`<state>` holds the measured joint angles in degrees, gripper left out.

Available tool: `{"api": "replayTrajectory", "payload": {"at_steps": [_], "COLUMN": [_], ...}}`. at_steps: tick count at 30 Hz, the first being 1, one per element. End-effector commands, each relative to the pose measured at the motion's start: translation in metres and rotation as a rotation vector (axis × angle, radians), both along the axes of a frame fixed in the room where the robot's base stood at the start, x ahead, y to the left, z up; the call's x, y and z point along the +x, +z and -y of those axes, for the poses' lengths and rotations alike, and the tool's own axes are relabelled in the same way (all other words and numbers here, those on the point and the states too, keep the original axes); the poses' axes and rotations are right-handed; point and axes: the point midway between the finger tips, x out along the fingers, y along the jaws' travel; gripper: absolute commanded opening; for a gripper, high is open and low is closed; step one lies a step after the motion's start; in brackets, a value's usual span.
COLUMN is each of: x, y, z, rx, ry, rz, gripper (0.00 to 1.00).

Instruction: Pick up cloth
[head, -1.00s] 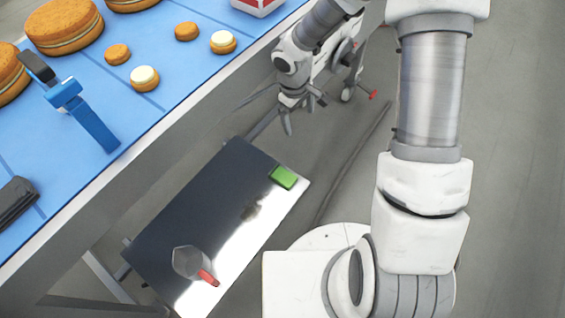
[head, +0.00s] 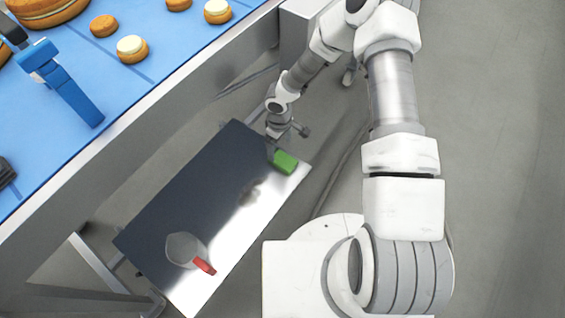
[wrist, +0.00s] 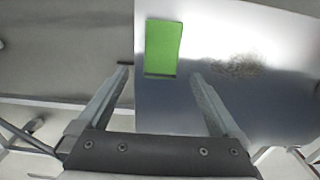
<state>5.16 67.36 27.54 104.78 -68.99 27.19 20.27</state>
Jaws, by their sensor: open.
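The cloth (head: 285,162) is a small green folded rectangle lying near the far right end of a low metal table. It also shows in the wrist view (wrist: 163,47), close to the table's left edge there. My gripper (head: 271,148) is just above and beside the cloth in the head view, its fingertips partly hidden there. In the wrist view my gripper (wrist: 159,72) is open, with one finger on each side and the cloth just ahead of and between the fingertips. Nothing is held.
The metal table (head: 195,185) also carries a clear jug (head: 183,249) with a red handle at its near end. A dark smudge marks the tabletop beside the cloth. A blue conveyor (head: 165,45) with round cakes runs along the left; its side wall stands close to my arm.

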Motion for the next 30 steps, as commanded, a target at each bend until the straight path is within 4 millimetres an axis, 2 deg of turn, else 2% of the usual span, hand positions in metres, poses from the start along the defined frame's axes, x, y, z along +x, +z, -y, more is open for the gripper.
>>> {"api": "replayTrajectory", "payload": {"at_steps": [1,8,16,26,30], "x": [0.000,-0.001,-0.004,-0.003,-0.003], "y": [-0.009,-0.024,-0.063,-0.068,-0.068], "z": [0.000,0.000,0.000,0.000,0.000], "rx": [0.001,0.001,0.001,0.001,0.000], "ry": [0.000,-0.001,0.000,0.000,0.000], "rz": [-0.001,-0.001,0.000,0.002,0.001], "gripper": [1.00,1.00,1.00,1.00,0.75]}}
